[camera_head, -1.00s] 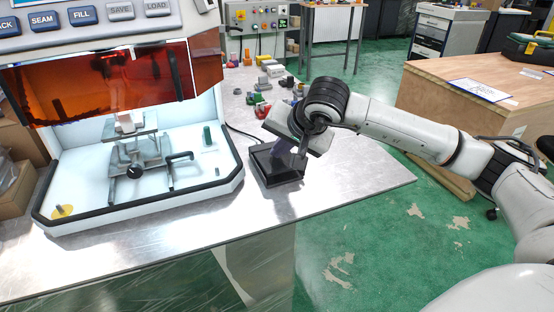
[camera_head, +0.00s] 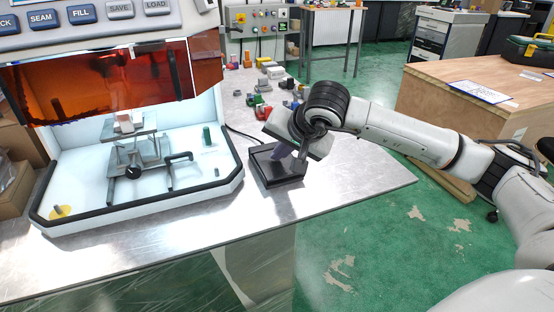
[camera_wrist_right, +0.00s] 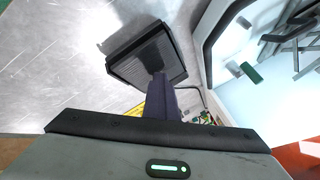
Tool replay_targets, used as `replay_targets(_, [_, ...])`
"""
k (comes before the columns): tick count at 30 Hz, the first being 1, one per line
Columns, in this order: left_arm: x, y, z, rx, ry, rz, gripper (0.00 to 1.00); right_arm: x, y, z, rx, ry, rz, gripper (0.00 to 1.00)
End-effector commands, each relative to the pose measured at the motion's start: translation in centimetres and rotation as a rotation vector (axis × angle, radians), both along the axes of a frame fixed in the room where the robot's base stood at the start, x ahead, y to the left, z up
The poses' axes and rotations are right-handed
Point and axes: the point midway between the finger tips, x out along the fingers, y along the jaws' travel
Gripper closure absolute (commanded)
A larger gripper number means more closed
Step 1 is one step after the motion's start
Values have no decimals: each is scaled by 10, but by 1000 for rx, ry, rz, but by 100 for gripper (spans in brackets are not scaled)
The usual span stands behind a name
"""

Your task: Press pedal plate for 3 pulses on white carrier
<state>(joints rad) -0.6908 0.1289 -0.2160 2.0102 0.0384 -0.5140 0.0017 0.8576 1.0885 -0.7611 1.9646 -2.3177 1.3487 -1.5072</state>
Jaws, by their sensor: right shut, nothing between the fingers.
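The pedal plate (camera_head: 276,166) is a black, flat, square block on the metal table, right of the machine. It also shows in the right wrist view (camera_wrist_right: 143,58). My right gripper (camera_head: 281,152) is shut and empty, its dark purple fingers pointing down over the pedal. In the right wrist view its fingertips (camera_wrist_right: 158,76) overlap the pedal's near edge; I cannot tell whether they touch it. A small pale block (camera_head: 125,123), perhaps the white carrier, sits on the raised stage (camera_head: 130,136) inside the machine. My left gripper is not in view.
The machine's black-rimmed white tray (camera_head: 105,208) stands left of the pedal, under an orange shield (camera_head: 110,82). A cable runs behind the pedal. Several small coloured parts lie farther back on the table. The table front (camera_head: 205,230) is clear.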

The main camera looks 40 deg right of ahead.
Motion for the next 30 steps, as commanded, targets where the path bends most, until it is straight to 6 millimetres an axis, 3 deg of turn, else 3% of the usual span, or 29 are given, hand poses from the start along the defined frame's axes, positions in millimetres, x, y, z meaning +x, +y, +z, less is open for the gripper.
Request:
replay_targets(25, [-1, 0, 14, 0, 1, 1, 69, 2, 0, 20, 1, 4, 2, 100])
replay_targets(30, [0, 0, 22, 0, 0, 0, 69, 3, 0, 32, 1, 2, 0, 100])
